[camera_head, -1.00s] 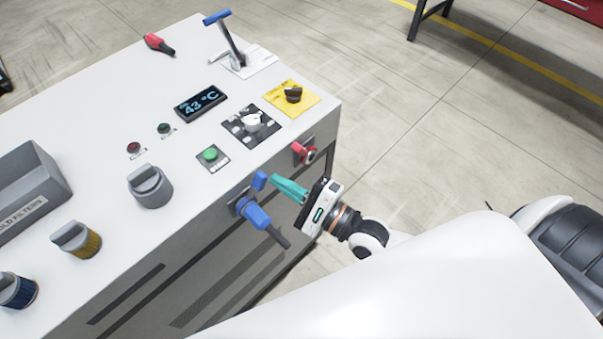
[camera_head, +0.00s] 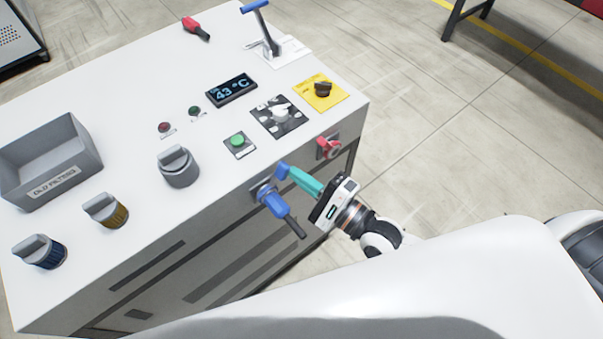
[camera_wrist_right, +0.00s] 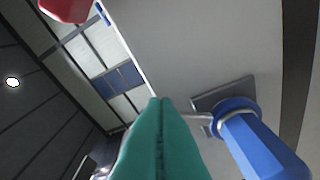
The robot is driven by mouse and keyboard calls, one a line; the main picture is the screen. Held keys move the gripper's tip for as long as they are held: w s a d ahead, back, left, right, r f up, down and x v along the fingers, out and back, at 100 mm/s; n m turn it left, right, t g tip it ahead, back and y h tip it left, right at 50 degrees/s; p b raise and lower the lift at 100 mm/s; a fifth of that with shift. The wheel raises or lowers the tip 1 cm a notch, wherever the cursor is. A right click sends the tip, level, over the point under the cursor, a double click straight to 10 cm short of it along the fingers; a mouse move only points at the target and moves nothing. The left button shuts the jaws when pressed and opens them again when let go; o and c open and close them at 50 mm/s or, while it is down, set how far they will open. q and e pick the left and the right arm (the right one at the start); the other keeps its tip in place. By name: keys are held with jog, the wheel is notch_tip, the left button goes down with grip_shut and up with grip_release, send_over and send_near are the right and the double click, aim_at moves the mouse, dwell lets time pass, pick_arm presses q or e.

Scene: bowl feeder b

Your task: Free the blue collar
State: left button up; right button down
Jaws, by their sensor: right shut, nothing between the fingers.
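A blue plug (camera_head: 275,204) with a dark cable end sits in a grey socket plate on the front face of the white cabinet. In the right wrist view its blue collar (camera_wrist_right: 237,106) rings the plug at the plate. In the wrist view the fingertips (camera_wrist_right: 160,103) are left of the collar, with a thin grey bar between. My left gripper is not in view.
A red connector (camera_head: 329,147) sits on the front face nearby. The cabinet top (camera_head: 120,165) carries a green button (camera_head: 237,140), knobs, a display (camera_head: 231,90), a blue-handled lever (camera_head: 262,30), filters and a grey bin (camera_head: 85,140). The floor to the right is open.

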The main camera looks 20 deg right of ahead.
aim_at(273, 208)
jog(key=shift+a+r, duration=0.1)
jog(key=shift+r, duration=0.05)
jog(key=shift+s+a+r+n+p, duration=0.1)
jog(key=shift+a+r+n+p, duration=0.25)
jog(key=shift+n+p, duration=0.65)
jog(key=a+n+p, duration=0.1)
jog(key=p, duration=0.1)
jog(key=s+a+r+n+g+p, duration=0.1)
jog(key=n+p, duration=0.1)
jog(key=p, duration=0.1)
jog(key=a+r+n+p, duration=0.1)
jog(key=n+p, duration=0.1)
jog(key=p, duration=0.1)
jog(key=shift+s+a+g+h, duration=0.2)
jog(key=shift+g+h, duration=0.1)
jog(key=shift+g, duration=0.1)
jog(key=shift+s+a+n+h+p, duration=0.15)
jog(key=shift+a+n+h+p, duration=0.25)
jog(key=shift+n+p, duration=0.45)
jog(key=shift+s+a+f+n+p, duration=0.15)
jog(key=shift+a+n+p, duration=0.25)
jog(key=shift+n, duration=0.25)
jog(key=shift+s+a+f, duration=0.1)
jog(key=shift+a, duration=0.3)
jog(key=shift+a, duration=0.1)
jog(key=shift+p, duration=0.3)
